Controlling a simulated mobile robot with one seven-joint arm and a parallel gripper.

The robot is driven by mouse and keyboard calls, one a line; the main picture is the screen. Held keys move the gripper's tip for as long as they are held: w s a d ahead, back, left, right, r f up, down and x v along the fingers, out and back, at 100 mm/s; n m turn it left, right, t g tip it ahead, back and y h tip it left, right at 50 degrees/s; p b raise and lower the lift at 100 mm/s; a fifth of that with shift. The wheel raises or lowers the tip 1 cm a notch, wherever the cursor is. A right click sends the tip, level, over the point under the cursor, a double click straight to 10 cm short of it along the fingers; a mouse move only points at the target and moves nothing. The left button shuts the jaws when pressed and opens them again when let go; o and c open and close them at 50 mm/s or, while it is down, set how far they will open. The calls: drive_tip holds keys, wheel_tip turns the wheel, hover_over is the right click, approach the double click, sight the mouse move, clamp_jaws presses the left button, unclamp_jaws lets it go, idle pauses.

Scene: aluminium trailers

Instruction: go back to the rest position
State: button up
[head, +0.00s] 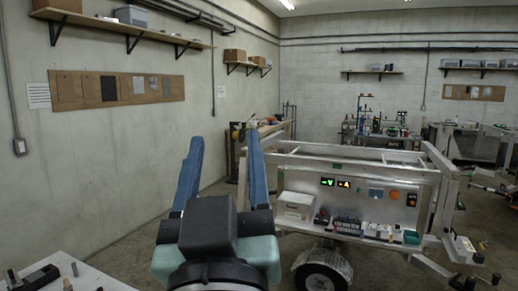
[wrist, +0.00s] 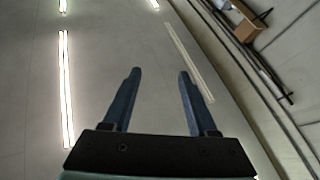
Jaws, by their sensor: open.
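My gripper (head: 222,165) is raised in the head view, with its two blue fingers pointing up and standing wide apart. It also shows in the wrist view (wrist: 158,78), open, with nothing between the fingers. In the wrist view the fingers point toward the ceiling (wrist: 100,50). Behind the gripper in the head view, an aluminium trailer (head: 350,190) stands to the right. The right finger overlaps the trailer's left end in the picture.
The trailer's side shelf carries a white box (head: 296,206) and several small items, above a wheel (head: 322,272). A table corner (head: 70,275) with dark parts is at lower left. Wall shelves (head: 130,28) hang at upper left. A cluttered bench (head: 385,135) stands at the back.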

drive_tip(key=s+d+r+m+t+h, duration=0.2)
drive_tip(key=s+d+r+t, duration=0.1)
drive_tip(key=s+r, duration=0.3)
wheel_tip(320, 180, up, 2)
drive_tip(key=shift+s+d+r+t, duration=0.1)
drive_tip(key=shift+s+d+t, duration=0.2)
drive_tip(key=shift+d+t, duration=0.15)
wheel_tip(320, 180, down, 4)
drive_tip(key=b, duration=0.3)
drive_tip(key=shift+w+r, duration=0.1)
drive_tip(key=shift+r, duration=0.1)
